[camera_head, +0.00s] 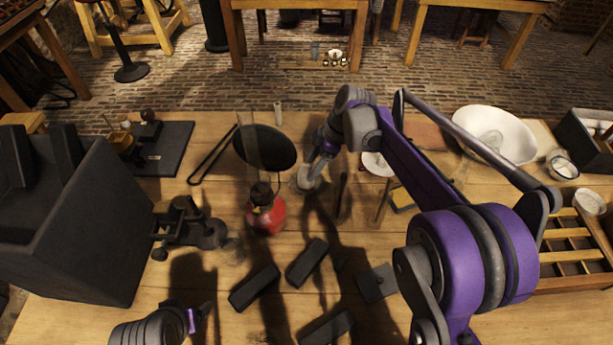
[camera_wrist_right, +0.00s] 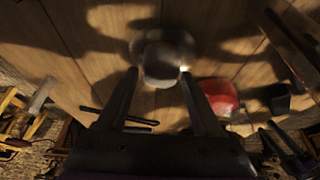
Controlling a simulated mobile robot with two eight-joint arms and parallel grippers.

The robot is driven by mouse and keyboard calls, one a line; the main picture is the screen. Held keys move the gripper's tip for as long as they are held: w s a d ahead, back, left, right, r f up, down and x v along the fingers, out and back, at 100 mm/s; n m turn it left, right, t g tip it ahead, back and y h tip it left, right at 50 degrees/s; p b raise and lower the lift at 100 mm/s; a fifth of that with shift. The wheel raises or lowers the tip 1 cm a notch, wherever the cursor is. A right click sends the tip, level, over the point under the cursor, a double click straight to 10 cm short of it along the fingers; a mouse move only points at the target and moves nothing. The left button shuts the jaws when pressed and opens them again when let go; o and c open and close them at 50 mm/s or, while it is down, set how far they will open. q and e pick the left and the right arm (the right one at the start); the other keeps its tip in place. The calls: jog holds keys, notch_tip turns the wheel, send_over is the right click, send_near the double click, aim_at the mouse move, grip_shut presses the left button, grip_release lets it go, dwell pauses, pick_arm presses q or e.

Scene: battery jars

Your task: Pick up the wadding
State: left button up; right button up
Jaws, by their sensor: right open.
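A pale grey rounded lump that looks like the wadding (camera_head: 309,179) is at the middle of the wooden table, partly hidden by my right gripper (camera_head: 318,168). In the right wrist view the lump (camera_wrist_right: 168,57) shows blurred, just beyond and between the two fingertips of the right gripper (camera_wrist_right: 159,76). The fingers are apart. I cannot tell whether they touch the lump. My left gripper (camera_head: 197,318) shows only in part at the bottom left, away from the lump, and its jaws cannot be made out.
A red vessel (camera_head: 266,217) with a dark stopper stands left of the right gripper. A black round pan (camera_head: 264,147) lies behind it. Several dark blocks (camera_head: 307,262) lie in front. A white bowl (camera_head: 497,134) and a wooden compartment rack (camera_head: 569,240) are at right.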

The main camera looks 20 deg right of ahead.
aim_at(310, 170)
jog(key=x, duration=0.5)
grip_shut()
notch_tip(310, 170, up, 10)
jog(key=shift+r+p, duration=0.1)
jog(key=shift+p, duration=0.3)
dwell(0.3)
jog(key=shift+c, duration=1.3)
grip_release()
jog(key=c, duration=0.6)
